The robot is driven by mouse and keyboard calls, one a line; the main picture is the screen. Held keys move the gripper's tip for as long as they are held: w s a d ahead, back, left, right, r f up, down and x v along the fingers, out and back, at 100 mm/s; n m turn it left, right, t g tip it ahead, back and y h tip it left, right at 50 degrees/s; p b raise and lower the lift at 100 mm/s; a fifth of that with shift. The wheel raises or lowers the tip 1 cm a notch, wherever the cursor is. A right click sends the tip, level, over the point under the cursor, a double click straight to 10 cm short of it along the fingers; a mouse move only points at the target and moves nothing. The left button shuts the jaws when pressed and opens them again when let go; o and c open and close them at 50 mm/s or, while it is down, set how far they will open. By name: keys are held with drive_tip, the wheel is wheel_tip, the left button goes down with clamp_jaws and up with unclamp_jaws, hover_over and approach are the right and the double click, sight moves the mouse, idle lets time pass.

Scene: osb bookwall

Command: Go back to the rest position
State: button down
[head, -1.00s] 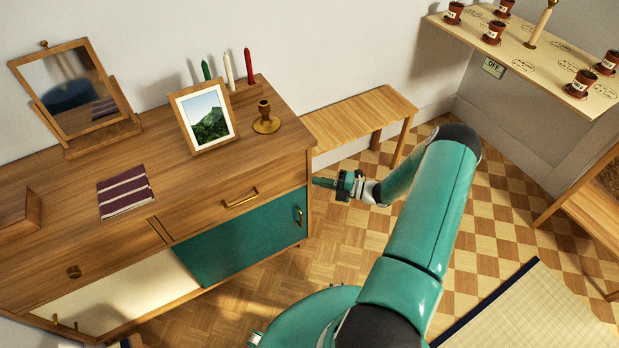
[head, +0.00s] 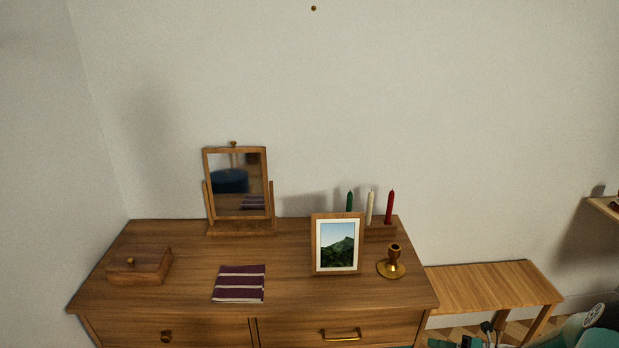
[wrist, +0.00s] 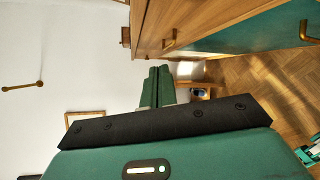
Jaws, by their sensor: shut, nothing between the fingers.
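My gripper (wrist: 157,88) shows in the wrist view with its two green fingers together and nothing between them. It points along the side of the wooden dresser (wrist: 205,28), apart from it. In the head view only small parts of my arm show at the bottom right corner, beside the dresser (head: 190,290) and in front of the low bench. Most of the arm is outside that view.
On the dresser stand a mirror (head: 238,180), wooden box (head: 140,264), striped cloth (head: 239,284), framed picture (head: 337,245), brass candleholder (head: 391,264) and three candles (head: 369,207). A low bench (head: 495,285) stands to the right. A shelf (head: 604,207) edges in at far right.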

drive_tip(key=s+a+r+n+g+h, duration=0.35)
drive_tip(key=a+r+n, duration=0.35)
drive_tip(key=r+n, duration=0.3)
drive_tip(key=s+a+r+n+g+h, duration=0.2)
drive_tip(key=a+r+n+g+h, duration=0.15)
drive_tip(key=a+r+n, duration=0.5)
drive_tip(key=s+a+r+n+t+h, duration=0.2)
drive_tip(key=s+r+n+h, duration=0.1)
drive_tip(key=s+r+n, duration=0.4)
drive_tip(key=s+a+r+n+t+h, duration=0.3)
drive_tip(key=s+r+n, duration=0.4)
drive_tip(key=n, duration=0.5)
drive_tip(key=shift+r+h, duration=0.4)
drive_tip(key=shift+r, duration=0.35)
